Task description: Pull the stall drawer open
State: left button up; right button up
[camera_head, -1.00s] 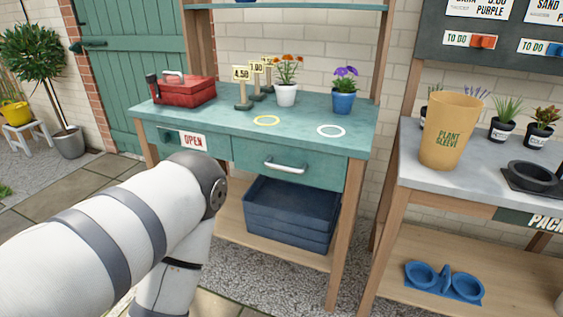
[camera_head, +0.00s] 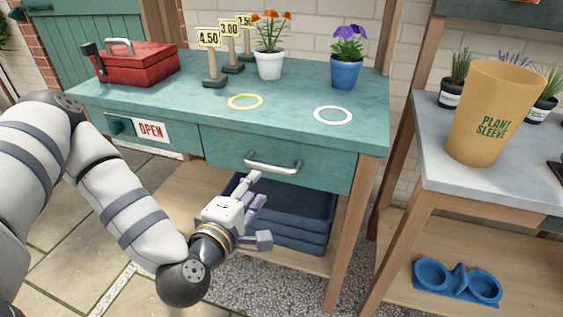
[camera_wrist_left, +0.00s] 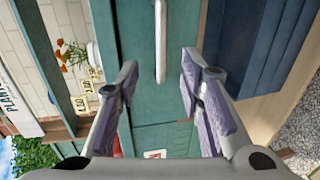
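The stall drawer (camera_head: 321,173) is a teal front under the right half of the stall top. It looks shut, flush with the frame. Its silver bar handle (camera_head: 272,165) is at its middle. My left gripper (camera_head: 262,205) is below and in front of the handle, not touching it. In the left wrist view my left gripper (camera_wrist_left: 157,85) is open, its purple-padded fingers wide apart. The handle (camera_wrist_left: 160,42) shows between and beyond the fingertips there, with nothing between the pads. My right gripper is not in view.
Blue crates (camera_head: 311,216) stand on the lower shelf behind the left gripper. The stall top (camera_head: 292,98) holds a red toolbox (camera_head: 140,64), price signs and potted flowers. A grey table (camera_head: 428,140) with a yellow plant sleeve pot (camera_head: 490,112) stands to the right.

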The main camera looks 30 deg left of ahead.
aim_at(270, 170)
pick_arm(q)
jog(key=x, duration=1)
jog(key=shift+w+f+b, duration=0.15)
jog(key=shift+w+b, duration=0.2)
jog(key=shift+c, duration=0.6)
grip_shut()
